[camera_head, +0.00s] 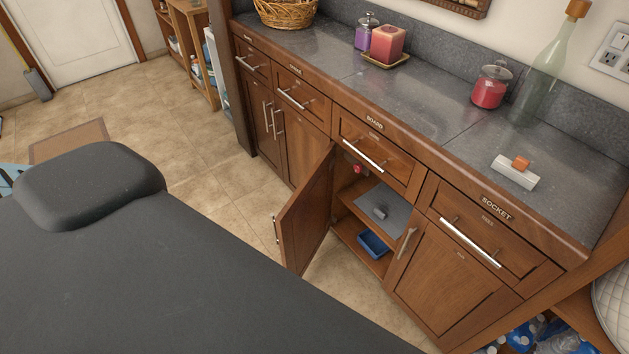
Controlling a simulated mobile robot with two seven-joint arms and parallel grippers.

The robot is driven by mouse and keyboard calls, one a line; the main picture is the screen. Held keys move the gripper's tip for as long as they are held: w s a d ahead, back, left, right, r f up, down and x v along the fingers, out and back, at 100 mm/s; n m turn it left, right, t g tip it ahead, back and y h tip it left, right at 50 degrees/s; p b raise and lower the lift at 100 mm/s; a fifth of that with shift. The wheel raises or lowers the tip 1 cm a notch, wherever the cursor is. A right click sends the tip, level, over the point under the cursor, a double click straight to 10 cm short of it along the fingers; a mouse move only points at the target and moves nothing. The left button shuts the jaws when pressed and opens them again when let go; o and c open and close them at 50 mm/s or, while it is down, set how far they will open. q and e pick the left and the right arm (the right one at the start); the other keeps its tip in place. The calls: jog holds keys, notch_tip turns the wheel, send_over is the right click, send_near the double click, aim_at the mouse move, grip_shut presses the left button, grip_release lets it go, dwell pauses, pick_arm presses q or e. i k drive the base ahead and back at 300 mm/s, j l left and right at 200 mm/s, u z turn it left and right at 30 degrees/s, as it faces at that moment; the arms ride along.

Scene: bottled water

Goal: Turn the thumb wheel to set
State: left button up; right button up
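No part that I can clearly tell as a thumb wheel shows. A small red round knob-like part (357,168) sits high inside the open cabinet, under the drawer. A white block with an orange piece on top (517,175) lies on the countertop at the right, above the drawer labelled "SOCKET". At this size I cannot tell whether either one turns. Neither of my grippers is in view.
The cabinet door (306,212) stands open towards the floor. Inside are a grey item (380,212) on a shelf and a blue tray (373,243) below. A large dark padded surface (150,280) fills the lower left. The grey countertop (430,95) holds jars, candles and a bottle.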

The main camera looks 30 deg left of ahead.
aim_at(358, 167)
jog(key=j+z, duration=0.15)
jog(key=j, duration=0.7)
jog(key=j+z, duration=0.2)
jog(key=j, duration=0.6)
jog(key=j+z, duration=0.15)
jog(key=j, duration=0.7)
jog(key=k+j+z, duration=0.15)
jog(key=j, duration=0.65)
